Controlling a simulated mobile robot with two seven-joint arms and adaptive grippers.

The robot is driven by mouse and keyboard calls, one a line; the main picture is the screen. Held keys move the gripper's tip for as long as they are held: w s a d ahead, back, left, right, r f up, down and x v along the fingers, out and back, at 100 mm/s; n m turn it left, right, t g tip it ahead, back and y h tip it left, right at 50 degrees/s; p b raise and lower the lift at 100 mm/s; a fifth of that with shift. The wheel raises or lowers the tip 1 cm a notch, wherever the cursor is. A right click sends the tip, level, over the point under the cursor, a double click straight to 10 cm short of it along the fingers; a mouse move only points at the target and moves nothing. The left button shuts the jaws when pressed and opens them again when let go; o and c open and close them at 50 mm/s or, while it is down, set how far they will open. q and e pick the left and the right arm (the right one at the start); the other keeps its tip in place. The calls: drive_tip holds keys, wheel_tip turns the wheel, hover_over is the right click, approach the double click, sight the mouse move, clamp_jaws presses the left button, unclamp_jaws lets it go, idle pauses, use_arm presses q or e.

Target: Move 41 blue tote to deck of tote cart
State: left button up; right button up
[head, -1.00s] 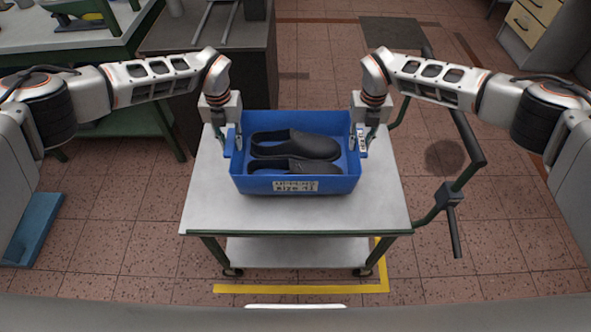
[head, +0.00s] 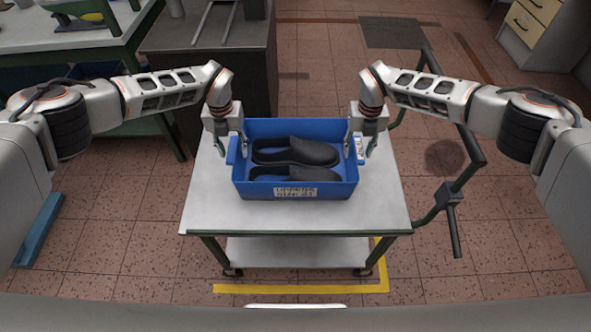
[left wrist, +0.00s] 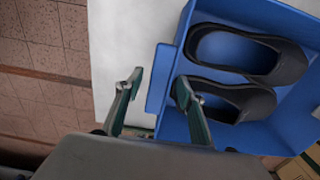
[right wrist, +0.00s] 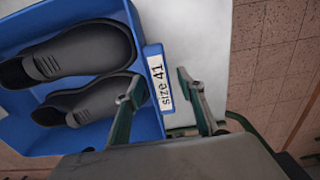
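The blue tote (head: 240,178) sits on the white deck (head: 300,218) of the tote cart, with two dark shoe lasts (head: 295,152) inside. Exact contact cannot be told.
The cart has a lower shelf (head: 297,250) and a dark push handle (head: 465,150) at right. A dark cabinet (head: 255,70) stands behind on the left, a green-framed workbench (head: 110,45) beyond it. Yellow floor tape (head: 300,289) marks the front. Bare deck surrounds the tote.

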idle(0.3)
drive_tip(key=shift+r, duration=0.3)
use_arm(q)
wheel_tip(320, 180, up, 12)
use_arm(e)
wheel_tip(320, 180, up, 12)
drive_tip(key=shift+f, duration=0.25)
drive_tip(key=shift+s+f, duration=0.1)
idle(0.7)
